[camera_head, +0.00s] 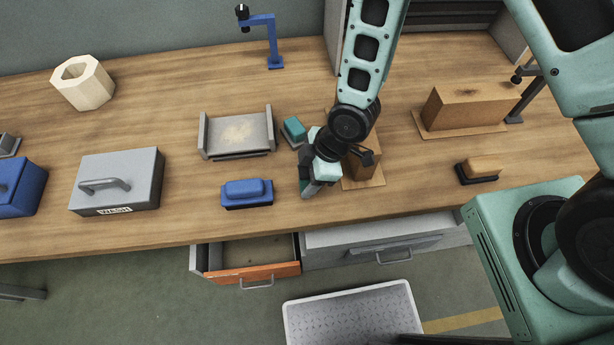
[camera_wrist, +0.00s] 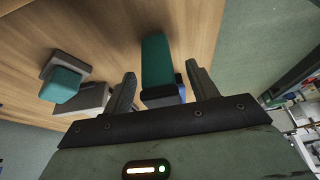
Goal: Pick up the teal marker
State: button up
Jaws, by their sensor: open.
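A long teal block, which looks like the teal marker (camera_wrist: 157,60), stands out between the fingers of my gripper (camera_wrist: 158,76) in the wrist view. A gap shows on both sides of it, so the fingers are open around or above it and not closed on it. I cannot tell its depth between them. A blue patch shows at its lower end. In the head view my gripper (camera_head: 307,186) is low over the table near its front edge, and hides what is between its fingers.
A teal block on a grey base (camera_head: 294,129) sits behind my gripper, beside a grey tray (camera_head: 237,150). A blue block (camera_head: 246,192) lies left of my gripper. An open drawer (camera_head: 258,272) is below the table edge.

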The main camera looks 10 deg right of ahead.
jog(key=shift+x, duration=0.95)
jog(key=c, duration=1.1)
jog(key=shift+r, duration=0.1)
notch_tip(320, 180, up, 10)
jog(key=shift+f+b, duration=0.1)
jog(key=shift+b, duration=0.85)
